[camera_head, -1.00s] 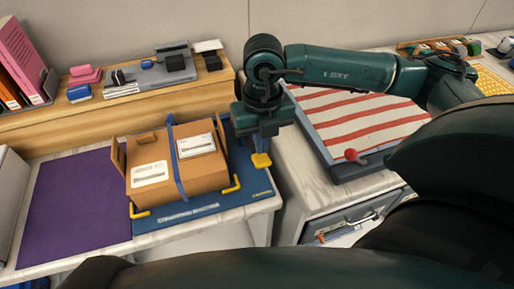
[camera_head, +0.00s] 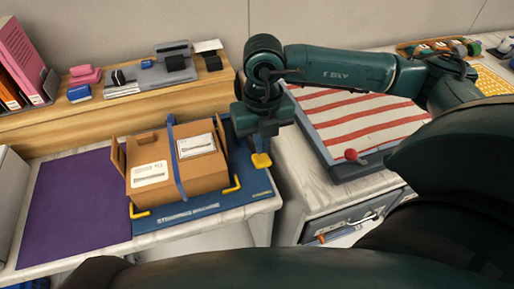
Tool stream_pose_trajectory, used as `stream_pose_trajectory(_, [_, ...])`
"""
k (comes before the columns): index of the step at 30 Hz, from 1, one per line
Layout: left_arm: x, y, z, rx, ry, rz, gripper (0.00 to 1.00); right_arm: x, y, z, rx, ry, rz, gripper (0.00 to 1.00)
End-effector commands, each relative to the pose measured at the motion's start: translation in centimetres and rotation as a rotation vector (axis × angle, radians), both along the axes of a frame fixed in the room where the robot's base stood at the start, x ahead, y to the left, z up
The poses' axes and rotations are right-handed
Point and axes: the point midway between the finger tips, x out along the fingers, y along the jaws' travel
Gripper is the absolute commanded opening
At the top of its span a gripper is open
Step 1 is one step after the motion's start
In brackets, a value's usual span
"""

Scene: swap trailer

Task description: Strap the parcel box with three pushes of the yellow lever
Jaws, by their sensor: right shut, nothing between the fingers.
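The cardboard parcel box (camera_head: 205,180) sits on the blue strapping machine base (camera_head: 200,218), between yellow corner brackets. A blue strap (camera_head: 176,160) runs over the box near its middle. The yellow lever (camera_head: 261,160) stands at the right side of the blue base. My right gripper (camera_head: 261,147) is shut with nothing between its fingers and points down right at the lever; its fingertips are largely hidden, and I cannot tell whether they touch it. My left gripper is not in view.
A purple mat (camera_head: 75,205) lies left of the box. A wooden shelf (camera_head: 140,108) behind holds a stapler-like grey device, erasers and binders. To the right, a red-striped board (camera_head: 355,115) with a red knob (camera_head: 351,154) lies on another counter above an open drawer.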

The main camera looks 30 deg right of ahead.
Motion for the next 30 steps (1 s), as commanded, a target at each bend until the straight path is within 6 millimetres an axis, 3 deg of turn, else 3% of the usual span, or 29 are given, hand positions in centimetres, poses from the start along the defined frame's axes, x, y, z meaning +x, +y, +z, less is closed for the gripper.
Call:
stream_pose_trajectory(8, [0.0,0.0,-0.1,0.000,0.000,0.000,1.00,0.0,0.0,-0.1,0.000,0.000,0.000,0.00])
stream_pose_trajectory(30, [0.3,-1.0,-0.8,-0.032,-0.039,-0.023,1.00,0.0,0.0,-3.1,0.000,0.000,0.000,0.00])
